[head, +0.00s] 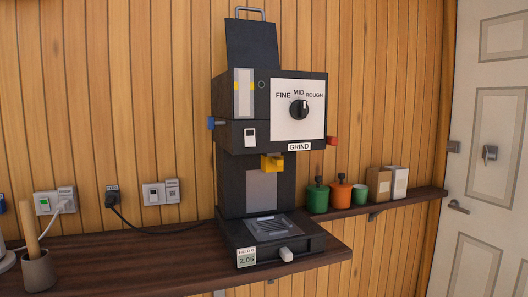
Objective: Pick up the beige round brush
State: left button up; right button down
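A beige rounded stick (30,230) stands slightly tilted in a small grey cup (39,270) at the far left of the dark wooden counter. It may be the beige round brush, but its lower end is hidden in the cup and no bristles show. Neither of my grippers is in view.
A tall black grinder (233,185) stands on the counter (150,258), right of the cup. Several canisters and boxes, including an orange one (341,194), line the shelf at right. A white object (6,260) is cut off at the left edge. Bare counter lies between cup and grinder.

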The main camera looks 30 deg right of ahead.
aim_at(25, 206)
jog(key=j+z, duration=0.2)
jog(key=j, duration=0.65)
jog(key=j+z, duration=0.25)
jog(key=j, duration=0.55)
jog(key=k, duration=0.05)
